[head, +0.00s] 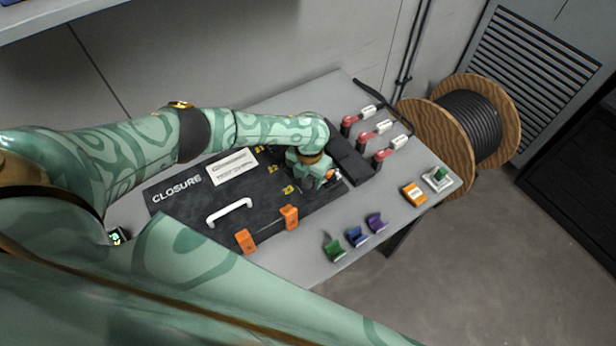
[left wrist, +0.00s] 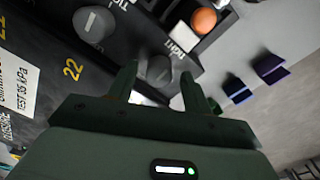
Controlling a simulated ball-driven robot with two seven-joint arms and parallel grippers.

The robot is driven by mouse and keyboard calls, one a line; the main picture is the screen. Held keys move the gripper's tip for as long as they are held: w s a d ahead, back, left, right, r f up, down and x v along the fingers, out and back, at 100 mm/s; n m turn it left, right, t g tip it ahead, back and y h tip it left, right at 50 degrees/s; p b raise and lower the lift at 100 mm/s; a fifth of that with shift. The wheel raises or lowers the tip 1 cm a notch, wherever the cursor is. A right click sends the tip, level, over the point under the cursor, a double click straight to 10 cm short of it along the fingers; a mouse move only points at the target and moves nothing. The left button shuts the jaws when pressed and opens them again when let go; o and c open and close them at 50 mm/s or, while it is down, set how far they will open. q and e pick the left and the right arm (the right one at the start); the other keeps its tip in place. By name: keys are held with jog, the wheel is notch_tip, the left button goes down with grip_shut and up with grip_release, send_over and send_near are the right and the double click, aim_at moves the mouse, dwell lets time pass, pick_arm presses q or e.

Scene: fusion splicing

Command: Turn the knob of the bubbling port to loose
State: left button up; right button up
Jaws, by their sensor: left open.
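The black closure case (head: 195,205) lies on the bench with yellow numbers 21, 22 and 23 on its lid. My left gripper (head: 318,180) is over its right end. In the left wrist view my left gripper (left wrist: 158,75) is open, its fingers on either side of a grey round knob (left wrist: 157,68). I cannot tell whether they touch it. A second grey knob (left wrist: 92,22) with a pale line stands at upper left, near the number 22. White lettering and an orange ball (left wrist: 203,20) are beyond the fingers. No bubbles show clearly, so I cannot tell which port is bubbling. My right gripper is out of view.
Orange latches (head: 289,217) and a white handle (head: 229,212) are on the case's front side. Green, blue and purple holders (head: 357,236) stand at the bench's front. Red-and-white fittings (head: 378,130) stand behind at right. A cable reel (head: 470,125) is beyond the bench.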

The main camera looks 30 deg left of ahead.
pick_arm(q)
jog(key=shift+a, duration=0.1)
jog(key=c, duration=0.7)
jog(key=shift+c, duration=1.4)
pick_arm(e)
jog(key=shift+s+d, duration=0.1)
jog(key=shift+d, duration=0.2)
